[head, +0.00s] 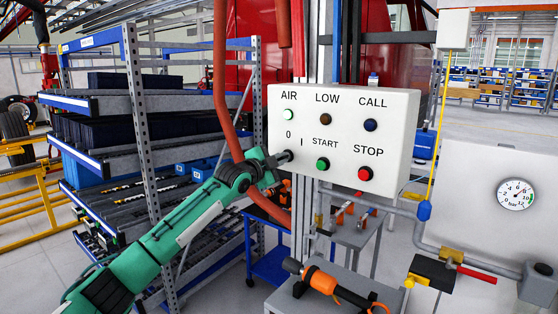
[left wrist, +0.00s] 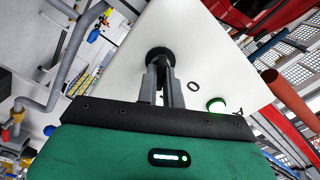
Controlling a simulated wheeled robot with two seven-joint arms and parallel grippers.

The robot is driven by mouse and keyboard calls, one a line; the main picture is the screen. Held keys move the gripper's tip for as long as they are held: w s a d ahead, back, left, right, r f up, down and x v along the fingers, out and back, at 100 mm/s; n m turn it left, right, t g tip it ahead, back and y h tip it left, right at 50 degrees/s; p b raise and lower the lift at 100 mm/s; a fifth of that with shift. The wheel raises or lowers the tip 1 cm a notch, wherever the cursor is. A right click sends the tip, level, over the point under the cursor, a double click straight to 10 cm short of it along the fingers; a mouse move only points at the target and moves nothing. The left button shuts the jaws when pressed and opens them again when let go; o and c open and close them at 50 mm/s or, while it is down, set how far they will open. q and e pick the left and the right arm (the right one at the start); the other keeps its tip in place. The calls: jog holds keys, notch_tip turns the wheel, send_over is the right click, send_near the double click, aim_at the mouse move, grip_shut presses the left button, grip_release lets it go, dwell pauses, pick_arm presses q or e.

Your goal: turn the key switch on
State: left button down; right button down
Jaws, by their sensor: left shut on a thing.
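The white control box (head: 330,105) carries AIR, LOW and CALL lamps, a switch marked 0 and I, a green START button (head: 322,164) and a red STOP button (head: 365,173). The AIR lamp (head: 288,115) looks pale green and lit; it glows green in the left wrist view (left wrist: 216,105). My left gripper (head: 284,158) is at the key switch below the 0 and I marks. In the left wrist view its fingers (left wrist: 163,80) are shut on the key switch, whose round black base (left wrist: 160,56) shows at their tips. The key itself is mostly hidden. My right gripper is out of view.
A red hose (head: 221,75) hangs left of the box, before a blue and grey shelf rack (head: 140,110). An orange and black tool (head: 322,281) lies on a grey stand below. A pressure gauge (head: 515,194) is at the right.

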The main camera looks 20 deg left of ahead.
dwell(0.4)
pick_arm(q)
jog(key=c, duration=1.5)
grip_release()
jog(key=shift+c, duration=0.2)
jog(key=shift+s, duration=0.1)
jog(key=b+v, duration=0.5)
jog(key=v, duration=0.8)
jog(key=shift+s, duration=0.3)
